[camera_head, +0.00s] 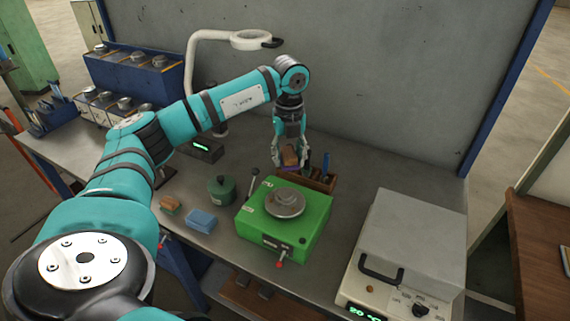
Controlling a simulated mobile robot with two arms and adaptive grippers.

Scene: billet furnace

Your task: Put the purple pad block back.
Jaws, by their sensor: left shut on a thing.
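My left gripper (289,150) is shut on the purple pad block (290,157), a brown wooden-looking block with a thin purple layer along its bottom. The gripper points down and holds the block behind the green machine (285,218), at the left end of a small brown wooden box (322,183). The box holds a blue-handled tool and other upright items. I cannot tell whether the block touches the box. My right gripper is not in view.
On the grey bench are a blue block (201,221), a tan block (171,205), a dark green round pot (221,190) and a black display box (206,150). A grey furnace box (412,240) stands at right. A white lamp (250,40) rises behind my arm.

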